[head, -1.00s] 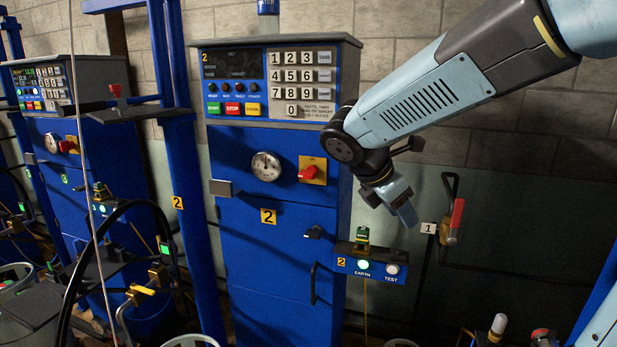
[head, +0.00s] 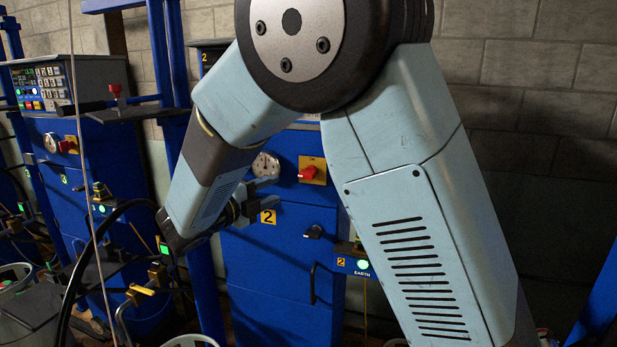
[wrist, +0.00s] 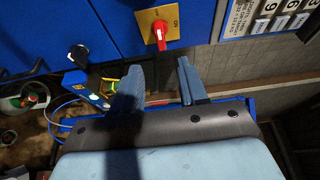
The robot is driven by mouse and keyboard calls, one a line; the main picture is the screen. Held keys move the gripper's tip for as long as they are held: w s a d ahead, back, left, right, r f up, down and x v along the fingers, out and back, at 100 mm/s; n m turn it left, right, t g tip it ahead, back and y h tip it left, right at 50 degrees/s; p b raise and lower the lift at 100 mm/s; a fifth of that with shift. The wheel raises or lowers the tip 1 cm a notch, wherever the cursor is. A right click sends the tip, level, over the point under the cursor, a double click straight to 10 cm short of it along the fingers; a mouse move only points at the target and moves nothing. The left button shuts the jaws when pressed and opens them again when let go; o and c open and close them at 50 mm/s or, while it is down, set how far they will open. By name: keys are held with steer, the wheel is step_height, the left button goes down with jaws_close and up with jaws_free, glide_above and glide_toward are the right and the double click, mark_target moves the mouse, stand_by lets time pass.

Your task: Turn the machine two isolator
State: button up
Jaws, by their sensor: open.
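The machine two isolator is a red knob (head: 308,172) on a yellow plate (head: 322,165), on the blue cabinet's front, right of the dial. Its handle points left in the head view. My gripper (head: 270,189) is open and empty, left of the isolator, with its fingers pointing right towards it. In the wrist view the red knob (wrist: 160,33) lies beyond the gap between my two blue-grey fingers (wrist: 158,72), apart from them. The small lettering on the plate is too blurred to read.
My arm hides most of machine two's keypad panel. A round dial (head: 265,165), a black knob (head: 315,232) and a door handle (head: 313,284) are on the cabinet. The earth/test box (head: 352,266) is partly hidden. A blue post (head: 205,280) stands left of the cabinet.

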mark_target(304, 177)
steer(key=x, duration=1.3)
steer(key=shift+w+d, duration=0.15)
steer(key=shift+d, duration=0.15)
steer(key=shift+c, duration=0.2)
